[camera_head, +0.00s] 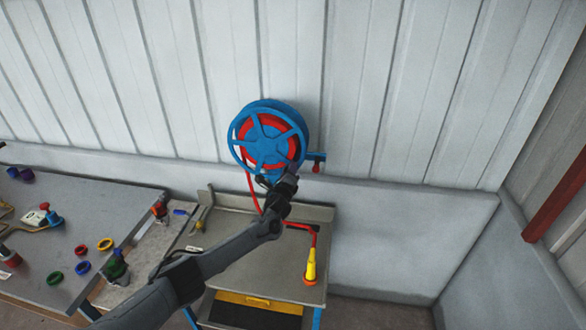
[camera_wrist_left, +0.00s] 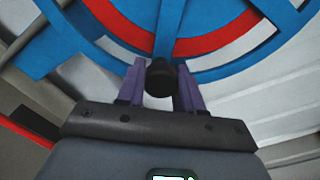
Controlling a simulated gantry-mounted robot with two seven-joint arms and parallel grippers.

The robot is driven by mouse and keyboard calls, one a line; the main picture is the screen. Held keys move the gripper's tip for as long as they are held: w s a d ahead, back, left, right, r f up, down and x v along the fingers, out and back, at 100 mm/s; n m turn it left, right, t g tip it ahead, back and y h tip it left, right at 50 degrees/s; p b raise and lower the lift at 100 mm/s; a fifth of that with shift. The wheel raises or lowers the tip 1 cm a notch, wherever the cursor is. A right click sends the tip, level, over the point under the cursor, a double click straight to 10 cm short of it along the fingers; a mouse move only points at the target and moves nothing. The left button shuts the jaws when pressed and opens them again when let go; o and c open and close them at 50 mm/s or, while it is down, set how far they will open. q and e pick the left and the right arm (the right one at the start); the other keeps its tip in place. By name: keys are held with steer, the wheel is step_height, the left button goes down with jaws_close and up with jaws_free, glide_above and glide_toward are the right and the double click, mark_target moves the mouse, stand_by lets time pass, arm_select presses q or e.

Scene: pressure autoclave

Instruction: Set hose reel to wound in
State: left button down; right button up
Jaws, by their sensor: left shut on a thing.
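The hose reel (camera_head: 268,141) is a blue spoked wheel with red hose wound inside, mounted on the white ribbed wall. A length of red hose hangs from it to the bench and ends at a yellow nozzle (camera_head: 310,266). My left gripper (camera_head: 268,181) is at the reel's lower rim. In the left wrist view its purple fingers (camera_wrist_left: 160,83) are shut on a black knob (camera_wrist_left: 161,76) in front of the blue rim (camera_wrist_left: 210,67). My right gripper is in neither view.
A grey workbench (camera_head: 262,262) stands below the reel, with a yellow drawer front (camera_head: 258,299). A grey table (camera_head: 110,213) at the left holds coloured rings and small fittings. A small red-tipped blue bracket (camera_head: 317,161) juts out right of the reel. The floor at the right looks clear.

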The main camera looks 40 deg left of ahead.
mark_target(272, 172)
arm_select(q)
steer(key=s+a+f+m, duration=0.1)
steer(key=a+f+m, duration=0.1)
steer(key=m, duration=0.1)
steer(key=s+a+f+m+b, duration=0.1)
steer(key=m, duration=0.1)
steer(key=shift+s+a+f, duration=0.3)
steer(key=shift+a+f, duration=0.05)
steer(key=shift+f, duration=0.05)
steer(key=shift+s+a+f+m, duration=0.25)
steer(key=shift+s+a+m, duration=0.15)
steer(key=shift+a+m, duration=0.35)
steer(key=shift+s+a+f+m, duration=0.2)
steer(key=shift+s+a+m, duration=0.2)
steer(key=shift+m, duration=0.55)
steer(key=shift+a, duration=0.1)
steer(key=c, duration=0.8)
jaws_free()
steer(key=shift+s, duration=0.1)
steer(key=shift+o, duration=0.2)
steer(key=shift+r, duration=0.1)
steer(key=shift+p+v, duration=0.45)
steer(key=shift+v, duration=0.4)
steer(key=p+v, duration=0.1)
steer(key=v, duration=0.8)
